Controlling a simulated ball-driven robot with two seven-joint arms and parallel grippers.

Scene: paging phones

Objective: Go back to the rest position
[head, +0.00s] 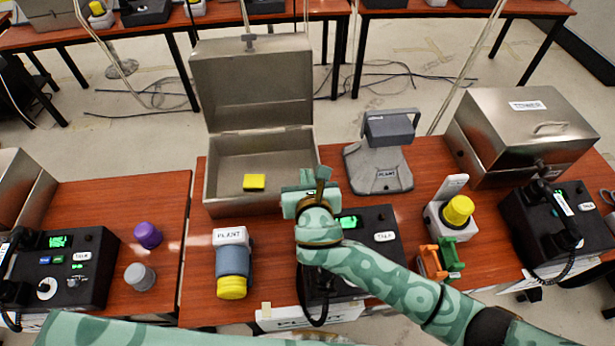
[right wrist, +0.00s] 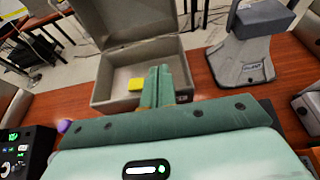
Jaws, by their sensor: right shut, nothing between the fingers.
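My right gripper (head: 320,178) is shut and empty. It is above the middle table, between the open metal box (head: 262,88) and the black phone unit (head: 372,222), which my right arm partly covers. In the right wrist view, the closed fingers (right wrist: 157,86) stand in front of the open box (right wrist: 104,93). A yellow block (head: 254,182) lies inside that box, apart from the fingers; it also shows in the right wrist view (right wrist: 135,84). My left gripper is not in view; only a green part of my body shows at the bottom left.
A blue-grey cylinder with yellow end (head: 233,262) lies left. A yellow-topped holder (head: 452,218), orange and green clips (head: 440,260) and a closed metal box (head: 520,128) are at right. A purple piece (head: 147,235) is on the left table.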

